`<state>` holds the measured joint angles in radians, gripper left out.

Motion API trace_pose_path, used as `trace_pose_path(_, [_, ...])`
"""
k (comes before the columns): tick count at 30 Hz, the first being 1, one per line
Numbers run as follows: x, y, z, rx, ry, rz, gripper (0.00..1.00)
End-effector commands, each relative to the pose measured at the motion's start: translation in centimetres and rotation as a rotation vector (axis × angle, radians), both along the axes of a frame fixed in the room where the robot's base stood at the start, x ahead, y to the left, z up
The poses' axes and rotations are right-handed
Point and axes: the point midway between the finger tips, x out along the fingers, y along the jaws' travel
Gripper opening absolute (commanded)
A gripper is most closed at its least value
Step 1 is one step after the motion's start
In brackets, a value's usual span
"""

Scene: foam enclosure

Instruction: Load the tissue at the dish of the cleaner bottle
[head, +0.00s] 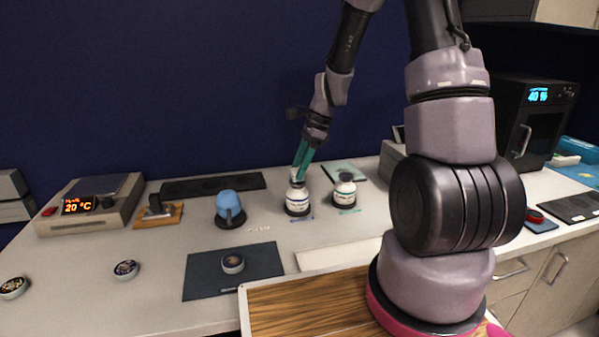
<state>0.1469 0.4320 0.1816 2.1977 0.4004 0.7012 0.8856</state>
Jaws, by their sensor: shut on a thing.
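A white bottle (298,197) with a dark base stands upright on the counter. I cannot read either label, so I cannot tell for sure which is the cleaner bottle. My gripper (298,167), with teal fingers, points down right over the top of the left bottle. It is shut on a small whitish thing, which looks like the tissue (295,174), at the bottle's top. Whether it touches the dish is too small to tell.
A blue rounded object (229,207) stands left of the bottles. A hotplate-like device (90,205) reading 20 °C is at far left. A dark mat (233,276) with a small round tin (233,263) lies in front. A black oven (528,115) stands right. My arm hides some counter.

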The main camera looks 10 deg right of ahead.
Motion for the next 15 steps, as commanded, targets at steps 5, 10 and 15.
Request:
trace_pose_path(5, [0.1, 0.0, 1.5, -0.001, -0.002, 0.0, 0.08])
trace_pose_path(10, [0.1, 0.0, 2.9, 0.0, -0.003, 0.0, 0.08])
trace_pose_path(15, [0.1, 0.0, 4.2, -0.001, -0.003, 0.0, 0.08])
